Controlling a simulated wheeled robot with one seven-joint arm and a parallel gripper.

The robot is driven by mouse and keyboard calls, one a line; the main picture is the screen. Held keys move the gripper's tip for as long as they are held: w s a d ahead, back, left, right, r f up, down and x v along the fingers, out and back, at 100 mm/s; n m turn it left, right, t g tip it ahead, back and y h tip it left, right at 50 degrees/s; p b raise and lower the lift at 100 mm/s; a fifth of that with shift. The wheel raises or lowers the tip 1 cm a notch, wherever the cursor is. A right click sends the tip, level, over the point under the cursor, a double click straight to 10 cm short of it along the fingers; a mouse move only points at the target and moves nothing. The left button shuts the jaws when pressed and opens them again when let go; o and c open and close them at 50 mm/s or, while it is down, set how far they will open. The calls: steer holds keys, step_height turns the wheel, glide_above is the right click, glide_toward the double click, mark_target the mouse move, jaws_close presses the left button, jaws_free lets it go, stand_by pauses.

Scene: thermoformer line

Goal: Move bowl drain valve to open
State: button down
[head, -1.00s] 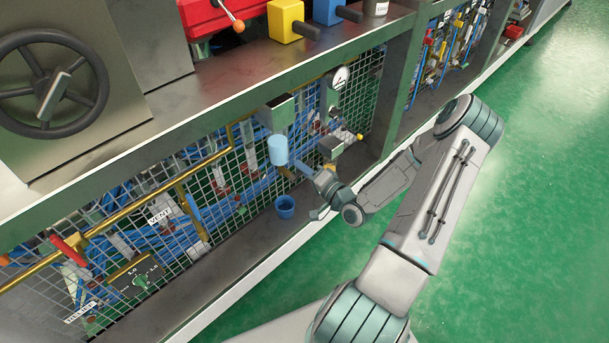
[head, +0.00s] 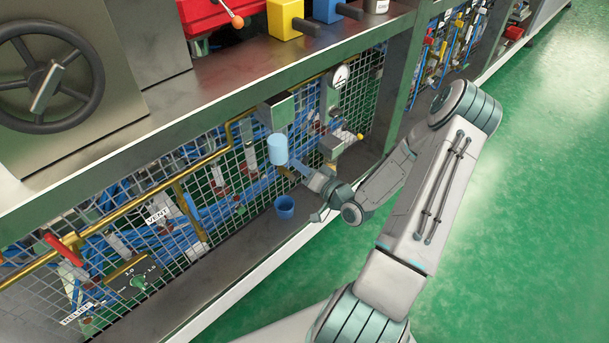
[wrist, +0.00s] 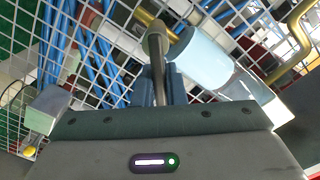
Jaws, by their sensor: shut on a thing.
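The light-blue bowl (head: 278,149) hangs below a grey housing (head: 275,112) in front of the wire mesh. In the wrist view the bowl (wrist: 200,60) is just right of my fingers. My gripper (head: 296,167) reaches in from the right, just below the bowl. In the wrist view my gripper (wrist: 160,84) is shut on a slim grey-brown lever (wrist: 157,55) with a rounded end, which appears to be the drain valve's handle. The fingers hide its lower part, and I cannot tell its exact setting.
A small blue cup (head: 284,207) stands on the ledge below the bowl. A round gauge (head: 340,76) and a grey box with a yellow knob (head: 360,137) are to the right. Brass pipe (head: 150,187) runs along the mesh (head: 240,170) at left. Green floor at right is clear.

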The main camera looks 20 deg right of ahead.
steer(key=shift+s+a+r+n+b, duration=0.1)
steer(key=shift+a+r+n+b, duration=0.1)
steer(key=shift+n, duration=0.4)
steer(key=shift+a+r+n+b, duration=0.1)
steer(key=shift+a+n+b, duration=0.05)
steer(key=shift+n, duration=0.45)
steer(key=shift+f, duration=0.1)
steer(key=shift+s+a+n+b, duration=0.1)
steer(key=shift+a+n+b, duration=0.25)
steer(key=shift+n+b, duration=0.7)
steer(key=shift+s+a+r+n, duration=0.15)
steer(key=shift+r+n, duration=0.15)
steer(key=shift+n, duration=0.45)
